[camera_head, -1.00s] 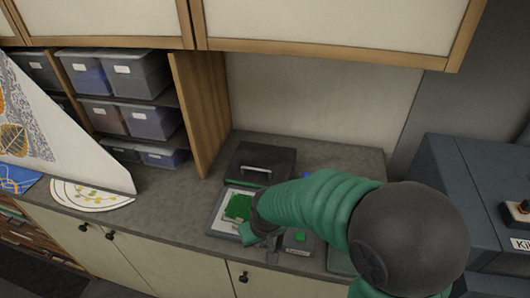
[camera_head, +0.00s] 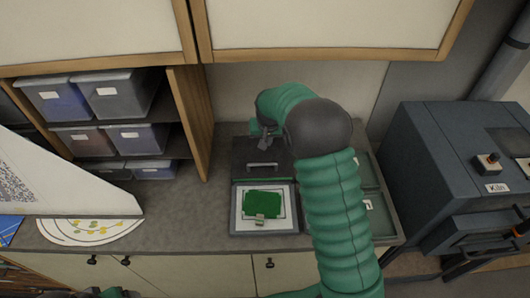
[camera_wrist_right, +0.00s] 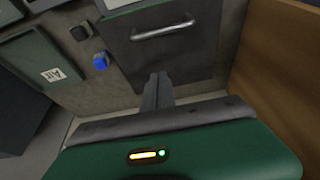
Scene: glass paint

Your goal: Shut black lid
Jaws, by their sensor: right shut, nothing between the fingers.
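The black lid (camera_head: 243,151) is open, lying back behind a grey-framed panel (camera_head: 240,222) that holds a green piece (camera_head: 263,203). A silver bar handle (camera_head: 262,165) is on the lid near the panel; the wrist view shows the lid (camera_wrist_right: 170,58) and handle too. I cannot tell the lid's exact tilt. My right gripper (camera_head: 263,143) is at the lid's far edge, on the wall side. In the wrist view its fingers (camera_wrist_right: 157,92) are shut and empty, close to that edge; contact is unclear.
Green trays (camera_head: 378,215) lie right of the panel, partly behind my right arm. A blue knob (camera_wrist_right: 99,60) and a dark knob (camera_wrist_right: 80,32) sit beside the lid. The wooden shelf side (camera_head: 190,120) stands close at left, and the wall is close behind.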

